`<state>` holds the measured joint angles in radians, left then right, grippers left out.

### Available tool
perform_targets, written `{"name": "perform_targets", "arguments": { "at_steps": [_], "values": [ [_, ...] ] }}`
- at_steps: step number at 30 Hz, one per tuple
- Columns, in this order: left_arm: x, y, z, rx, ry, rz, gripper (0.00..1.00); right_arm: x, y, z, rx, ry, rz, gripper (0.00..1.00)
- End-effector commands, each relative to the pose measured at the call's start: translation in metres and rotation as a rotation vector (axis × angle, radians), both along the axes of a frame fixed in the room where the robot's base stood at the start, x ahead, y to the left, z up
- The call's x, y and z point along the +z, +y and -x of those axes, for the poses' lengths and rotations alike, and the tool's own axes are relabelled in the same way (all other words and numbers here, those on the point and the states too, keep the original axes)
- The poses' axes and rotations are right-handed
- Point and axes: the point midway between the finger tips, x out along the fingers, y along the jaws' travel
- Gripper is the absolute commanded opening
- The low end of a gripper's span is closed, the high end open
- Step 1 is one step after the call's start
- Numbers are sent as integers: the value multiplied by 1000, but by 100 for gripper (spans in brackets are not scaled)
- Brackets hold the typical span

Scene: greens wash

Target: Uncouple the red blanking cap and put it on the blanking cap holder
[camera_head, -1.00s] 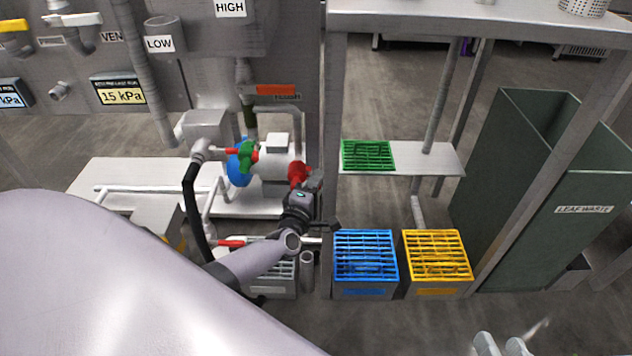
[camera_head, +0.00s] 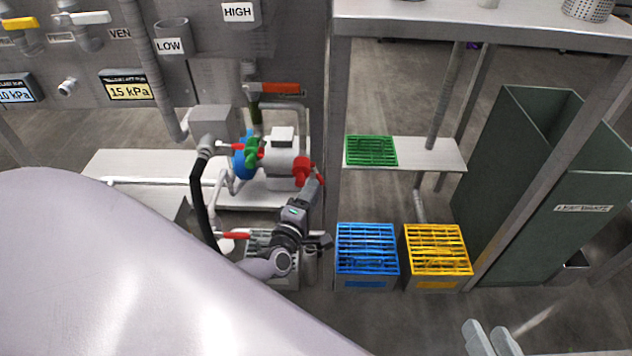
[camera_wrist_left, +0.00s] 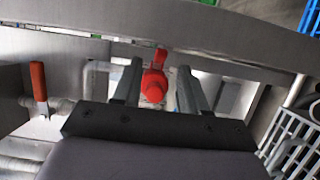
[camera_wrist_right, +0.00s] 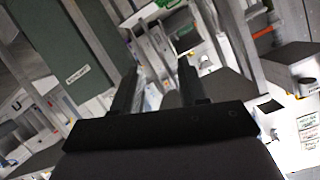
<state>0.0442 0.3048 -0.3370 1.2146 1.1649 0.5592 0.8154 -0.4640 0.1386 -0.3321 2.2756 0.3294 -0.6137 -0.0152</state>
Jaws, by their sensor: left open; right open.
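The red blanking cap (camera_head: 302,171) sits on the right end of the pale pump body (camera_head: 280,158) in the head view. In the left wrist view the red cap (camera_wrist_left: 154,86) lies between the two fingers of my left gripper (camera_wrist_left: 160,68). That gripper is open, with a gap on each side of the cap. In the head view my left gripper (camera_head: 316,186) is just below and right of the cap. My right gripper (camera_head: 490,336) shows at the bottom edge of the head view; in its wrist view it is open and empty (camera_wrist_right: 157,80). I cannot make out the blanking cap holder.
Blue (camera_head: 367,250), yellow (camera_head: 437,250) and grey (camera_head: 285,272) crates stand on the floor below. A green grid (camera_head: 371,150) lies on a low shelf. An upright post (camera_head: 334,150) stands just right of the cap. A leaf waste bin (camera_head: 560,200) is at right.

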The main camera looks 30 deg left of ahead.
Motion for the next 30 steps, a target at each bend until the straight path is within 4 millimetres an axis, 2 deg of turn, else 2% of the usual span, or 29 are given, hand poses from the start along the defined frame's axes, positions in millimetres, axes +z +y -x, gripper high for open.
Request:
{"name": "perform_targets", "arguments": {
  "at_steps": [5,17,23,30],
  "values": [
    [0,-2,9,1,0,2,43,3,-3,-2,-9,-9,14,43],
    [2,2,8,-22,-14,-7,43,-7,-6,4,-13,6,25,43],
    [7,11,7,-151,-53,-23,43,-11,-11,2,-21,-43,55,43],
    [5,22,19,-317,-42,-19,43,-8,-18,2,-33,-118,91,43]
  ]
}}
